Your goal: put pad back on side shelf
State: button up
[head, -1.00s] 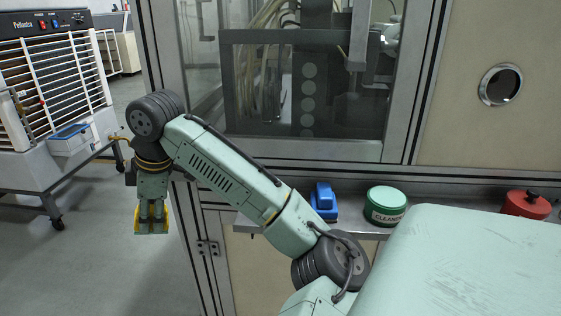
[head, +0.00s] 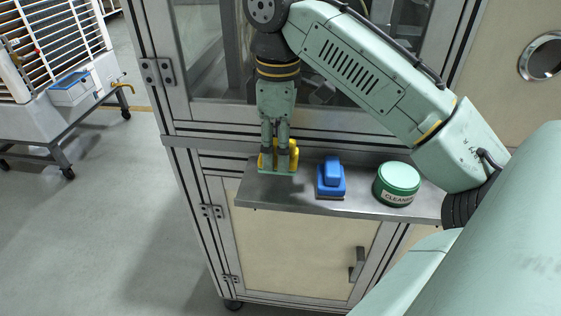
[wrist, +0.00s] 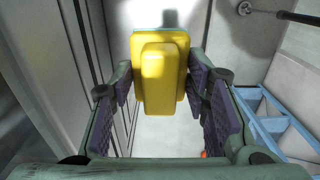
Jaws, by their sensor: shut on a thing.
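The yellow pad (head: 293,157) with a thin green underside is held in my gripper (head: 277,150), over the left end of the grey side shelf (head: 250,190). I cannot tell whether its underside touches the shelf. The fingers point down and are shut on the pad's raised grip, partly hiding it in the head view. In the wrist view the yellow pad (wrist: 160,85) sits between the two dark finger pads of my gripper (wrist: 163,95), with its green edge showing at the top.
A blue pad (head: 331,178) stands on the shelf just right of the yellow one. A green-lidded cleaner tub (head: 396,184) stands farther right, near my arm. A glazed cabinet rises behind the shelf. In the wrist view a blue divided tray (wrist: 275,125) shows at the right.

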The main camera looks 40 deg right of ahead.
notch_tip(320, 180, down, 5)
jog(key=b, duration=0.3)
jog(key=shift+r+b, duration=0.2)
jog(key=shift+b, duration=0.1)
jog(key=shift+r, duration=0.15)
jog(key=o, duration=1.3)
notch_tip(320, 180, up, 12)
jog(key=p, duration=0.4)
jog(key=shift+p, duration=0.3)
